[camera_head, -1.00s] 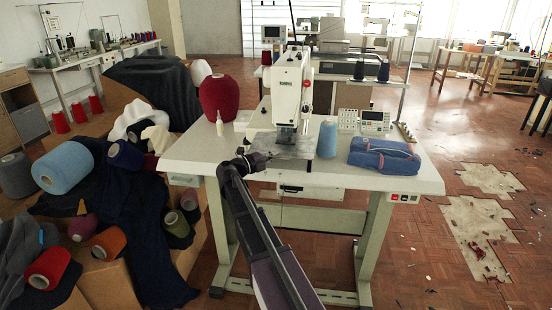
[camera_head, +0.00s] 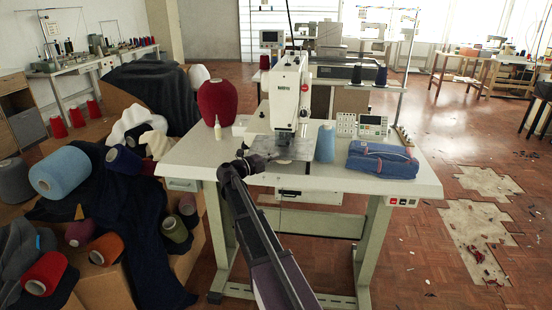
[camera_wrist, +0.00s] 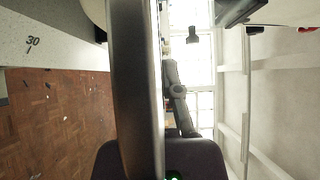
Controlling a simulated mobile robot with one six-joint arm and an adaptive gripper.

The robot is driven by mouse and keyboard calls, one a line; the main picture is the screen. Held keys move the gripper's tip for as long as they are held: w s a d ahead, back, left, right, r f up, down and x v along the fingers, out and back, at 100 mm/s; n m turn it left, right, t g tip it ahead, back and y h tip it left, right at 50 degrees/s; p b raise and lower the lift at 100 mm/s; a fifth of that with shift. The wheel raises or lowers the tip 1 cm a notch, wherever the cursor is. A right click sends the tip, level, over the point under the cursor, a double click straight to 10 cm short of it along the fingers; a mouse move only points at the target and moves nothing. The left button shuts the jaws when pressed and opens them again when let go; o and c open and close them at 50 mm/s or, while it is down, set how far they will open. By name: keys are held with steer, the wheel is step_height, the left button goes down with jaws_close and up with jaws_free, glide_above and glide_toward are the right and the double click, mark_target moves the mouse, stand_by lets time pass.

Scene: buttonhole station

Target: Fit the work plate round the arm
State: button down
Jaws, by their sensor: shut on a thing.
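The white buttonhole machine (camera_head: 287,88) stands upright on the grey-white table. The work plate (camera_head: 294,153) appears as a flat greyish sheet low at the machine's needle area, and its outline is hard to make out. My gripper (camera_head: 254,160) is at the table's front edge, left of and below the needle area, shut on the plate's near side. In the wrist view a dark, long plate-like edge (camera_wrist: 138,90) runs down the middle of the picture, close to the camera, and hides the fingertips. Whether the plate surrounds the machine's arm cannot be told.
Yarn cones and dark cloth (camera_head: 120,210) lie at left.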

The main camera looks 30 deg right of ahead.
steer(key=shift+w, duration=0.1)
stand_by(0.5)
steer(key=c, duration=0.7)
jaws_free()
steer(key=shift+a, duration=0.2)
steer(key=shift+s+a, duration=0.2)
steer(key=shift+a, duration=1)
steer(key=shift+s+a, duration=0.15)
steer(key=shift+a, duration=1.05)
steer(key=shift+s+a, duration=0.2)
steer(key=shift+a, duration=1)
steer(key=shift+s+f, duration=0.1)
